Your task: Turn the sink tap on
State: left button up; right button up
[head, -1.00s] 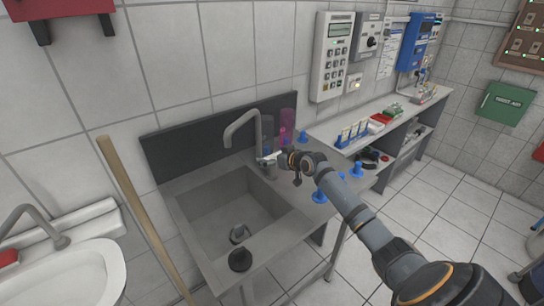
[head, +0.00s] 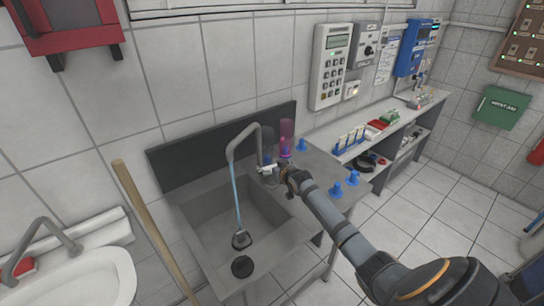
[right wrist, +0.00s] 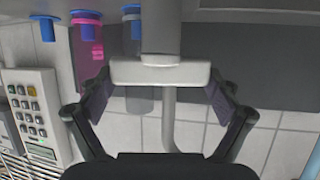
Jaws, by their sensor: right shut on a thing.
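The grey sink tap (head: 233,150) stands at the back right of the steel sink (head: 207,232), its curved spout over the basin. A thin blue stream of water (head: 237,205) falls from the spout to the basin floor. My right gripper (head: 280,172) is at the tap's base, shut on the pale tap lever (head: 265,169). In the right wrist view, the lever (right wrist: 160,72) lies crosswise between the two fingers of the gripper (right wrist: 162,98). The lever's contact with the fingertips is partly hidden in the head view. My left gripper is out of view.
A pink cylinder (head: 286,132) and blue-based stands (head: 301,145) sit close by on the worktop. A wooden pole (head: 150,225) leans left of the sink, near a white basin (head: 95,270). A keypad device (head: 331,65) hangs on the wall.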

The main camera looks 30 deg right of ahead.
jog(key=shift+a+r+m+h+p, duration=0.15)
jog(key=shift+r+m+h+p, duration=0.3)
jog(key=shift+p, duration=0.2)
jog(key=shift+f+m+h, duration=0.3)
jog(key=shift+m+h, duration=0.05)
jog(key=shift+h, duration=0.1)
jog(key=shift+f+m+g+h, duration=0.25)
jog(key=shift+m+g+h, duration=0.15)
jog(key=shift+h, duration=0.1)
jog(key=shift+f+m+g+h+b, duration=0.25)
jog(key=shift+m+g+h+b, duration=0.15)
jog(key=shift+m+h+b, duration=0.7)
pick_arm(q)
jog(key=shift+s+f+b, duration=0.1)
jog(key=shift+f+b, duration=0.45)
jog(key=shift+b, duration=0.45)
pick_arm(e)
jog(key=shift+r+m+g+h, duration=0.25)
jog(key=shift+m+g+h, duration=0.05)
jog(key=shift+m+h, duration=0.1)
jog(key=o, duration=0.9)
jog(key=shift+c, duration=0.2)
jog(key=shift+r, duration=0.1)
